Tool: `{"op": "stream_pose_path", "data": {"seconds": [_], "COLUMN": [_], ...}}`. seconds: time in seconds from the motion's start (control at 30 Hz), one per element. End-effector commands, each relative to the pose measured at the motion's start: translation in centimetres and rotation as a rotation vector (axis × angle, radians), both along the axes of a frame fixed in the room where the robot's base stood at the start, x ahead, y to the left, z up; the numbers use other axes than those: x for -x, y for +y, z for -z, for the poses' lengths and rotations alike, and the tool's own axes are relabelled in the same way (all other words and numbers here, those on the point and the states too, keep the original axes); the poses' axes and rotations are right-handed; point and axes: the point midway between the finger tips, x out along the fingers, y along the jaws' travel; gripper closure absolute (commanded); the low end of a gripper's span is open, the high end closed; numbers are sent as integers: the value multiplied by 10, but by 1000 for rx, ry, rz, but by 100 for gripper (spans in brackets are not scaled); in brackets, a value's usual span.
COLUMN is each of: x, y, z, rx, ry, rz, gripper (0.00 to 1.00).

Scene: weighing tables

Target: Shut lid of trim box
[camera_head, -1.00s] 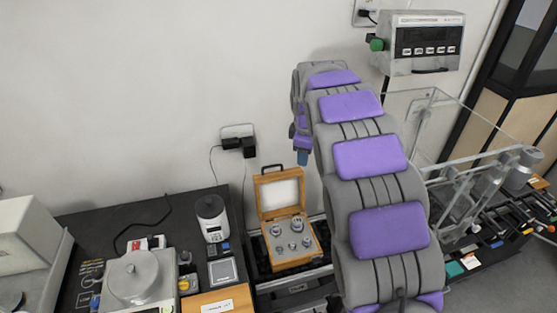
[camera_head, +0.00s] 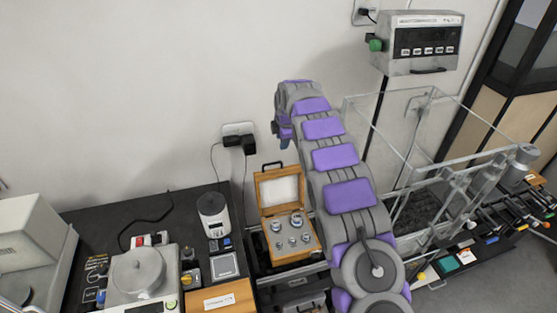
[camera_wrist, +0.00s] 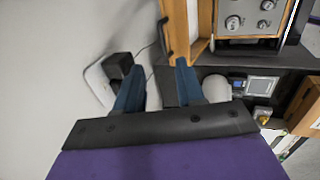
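The trim box (camera_head: 290,256) is a small wooden case on the dark table, holding several metal weights. Its lid (camera_head: 281,191) stands open and upright at the back, with a pale lining and a dark handle on top. In the wrist view the lid (camera_wrist: 200,30) shows edge-on at the top, beside the box (camera_wrist: 250,38) with its weights. My gripper (camera_wrist: 157,80) is open, its two blue fingers apart with nothing between them. The right finger's tip is near the lid's edge; I cannot tell whether they touch. In the head view my gripper (camera_head: 279,129) is above and behind the lid.
A white wall and a wall plug (camera_head: 238,140) are close behind the box. A white grinder-like device (camera_head: 213,216) and a scale (camera_head: 141,272) stand to the left. A clear glass tank (camera_head: 430,160) stands to the right. A control panel (camera_head: 428,42) hangs above.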

Motion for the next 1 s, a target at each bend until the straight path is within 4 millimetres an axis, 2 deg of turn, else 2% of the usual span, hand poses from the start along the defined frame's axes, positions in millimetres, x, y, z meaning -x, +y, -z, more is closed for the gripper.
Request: {"op": "stream_pose_path", "data": {"seconds": [0.03,0.2,0.5,0.8,1.0], "x": [-3,-13,-28,-40,-47], "y": [1,3,6,8,11], "z": [11,39,81,115,129], "rx": [0,-1,-2,-2,-5], "ry": [4,3,2,3,1], "rz": [0,1,1,1,1], "gripper": [62,62,62,62,62]}}
